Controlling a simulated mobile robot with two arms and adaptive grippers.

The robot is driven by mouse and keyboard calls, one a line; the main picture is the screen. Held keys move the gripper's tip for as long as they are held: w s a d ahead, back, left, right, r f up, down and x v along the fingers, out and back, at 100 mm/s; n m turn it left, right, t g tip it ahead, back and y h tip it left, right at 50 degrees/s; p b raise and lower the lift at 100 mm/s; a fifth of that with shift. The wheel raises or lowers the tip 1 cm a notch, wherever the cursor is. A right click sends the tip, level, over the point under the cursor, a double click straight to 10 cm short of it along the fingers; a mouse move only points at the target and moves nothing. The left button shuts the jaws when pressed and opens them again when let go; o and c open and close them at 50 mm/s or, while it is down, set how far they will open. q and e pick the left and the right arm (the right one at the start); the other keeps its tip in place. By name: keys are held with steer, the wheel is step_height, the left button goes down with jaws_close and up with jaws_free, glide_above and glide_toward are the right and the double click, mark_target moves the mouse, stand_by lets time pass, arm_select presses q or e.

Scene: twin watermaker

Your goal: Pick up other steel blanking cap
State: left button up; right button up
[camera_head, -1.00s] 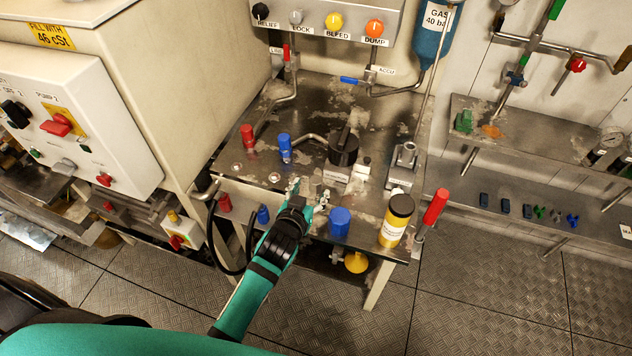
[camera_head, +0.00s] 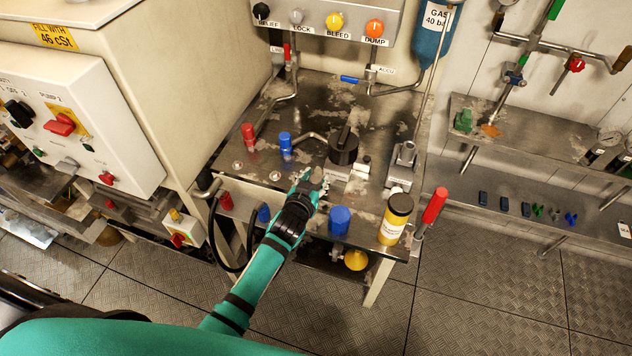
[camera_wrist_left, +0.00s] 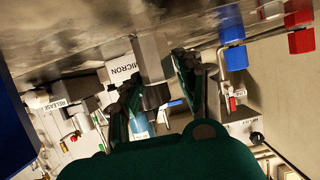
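My left gripper (camera_head: 314,184) is over the front part of the steel bench in the head view. Its two dark fingers (camera_wrist_left: 156,80) stand apart in the left wrist view, with no held thing visible between them. A grey block (camera_wrist_left: 151,58) with a dark round part shows beyond the gap, beside a MICRON label. Small shiny metal parts (camera_head: 325,182) show at the fingertips in the head view; I cannot tell whether one is a steel blanking cap or whether the fingers touch it. Small round steel pieces (camera_head: 237,166) lie further left on the bench. My right gripper is not in view.
A black knob (camera_head: 343,147) stands just beyond the gripper. Red (camera_head: 248,136) and blue (camera_head: 285,143) fittings stand to the left. A blue cap (camera_head: 340,220), a yellow bottle (camera_head: 392,219) and a red handle (camera_head: 434,205) stand to the right. A steel fitting (camera_head: 403,162) is at the right.

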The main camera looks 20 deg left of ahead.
arm_select(q)
jaws_close()
